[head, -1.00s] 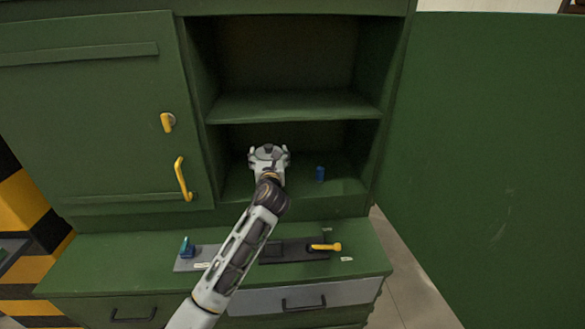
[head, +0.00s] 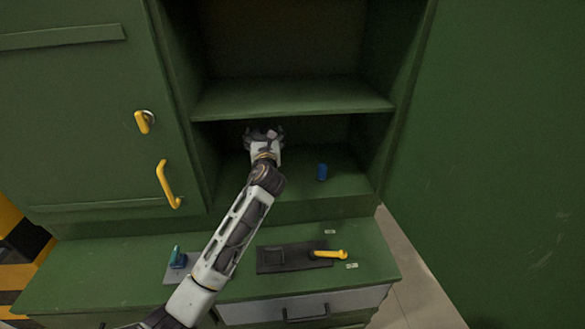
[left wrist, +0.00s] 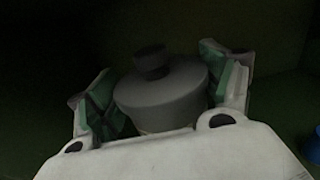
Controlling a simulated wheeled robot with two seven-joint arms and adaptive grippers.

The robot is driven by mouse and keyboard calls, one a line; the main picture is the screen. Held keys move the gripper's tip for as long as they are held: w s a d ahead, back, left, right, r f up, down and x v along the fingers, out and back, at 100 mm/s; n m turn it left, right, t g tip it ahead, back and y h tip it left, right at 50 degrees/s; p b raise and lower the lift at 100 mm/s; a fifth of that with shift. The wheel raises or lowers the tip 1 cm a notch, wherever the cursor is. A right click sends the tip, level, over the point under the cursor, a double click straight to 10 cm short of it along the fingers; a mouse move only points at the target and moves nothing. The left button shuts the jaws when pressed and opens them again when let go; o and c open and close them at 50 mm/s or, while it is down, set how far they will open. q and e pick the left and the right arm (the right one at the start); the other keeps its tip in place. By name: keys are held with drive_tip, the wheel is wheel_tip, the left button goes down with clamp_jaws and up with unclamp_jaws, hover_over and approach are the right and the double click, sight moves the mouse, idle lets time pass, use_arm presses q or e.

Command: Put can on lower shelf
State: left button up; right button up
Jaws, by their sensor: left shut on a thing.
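A grey can (left wrist: 162,97) with a dark knob on its lid sits between the green-padded fingers of my left gripper (left wrist: 165,90) in the left wrist view. In the head view my left gripper (head: 264,137) reaches into the lower compartment of the green cabinet, and it is shut on the can. The can is mostly hidden there by the gripper and shadow. The lower shelf (head: 300,186) lies beneath. I cannot tell whether the can touches it. My right gripper is not in view.
A small blue object (head: 322,172) stands on the lower shelf to the right of my gripper. The upper shelf board (head: 290,100) hangs above. A dark plate with a yellow handle (head: 328,254) lies on the counter. The shelf's front right is clear.

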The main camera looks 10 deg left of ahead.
use_arm(q)
drive_tip(key=shift+s, duration=0.1)
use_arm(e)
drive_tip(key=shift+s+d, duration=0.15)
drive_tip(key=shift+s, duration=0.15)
use_arm(q)
wheel_tip(320, 180, down, 5)
drive_tip(key=shift+f, duration=0.6)
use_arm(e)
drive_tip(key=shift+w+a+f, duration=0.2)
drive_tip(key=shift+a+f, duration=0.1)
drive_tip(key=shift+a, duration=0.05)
use_arm(q)
drive_tip(key=shift+b, duration=0.3)
drive_tip(key=shift+f, duration=1.85)
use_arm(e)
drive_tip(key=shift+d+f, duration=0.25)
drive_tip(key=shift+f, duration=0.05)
use_arm(q)
drive_tip(key=shift+f+b, duration=0.15)
drive_tip(key=shift+b, duration=0.15)
drive_tip(key=o, duration=1.4)
drive_tip(key=shift+c, duration=0.2)
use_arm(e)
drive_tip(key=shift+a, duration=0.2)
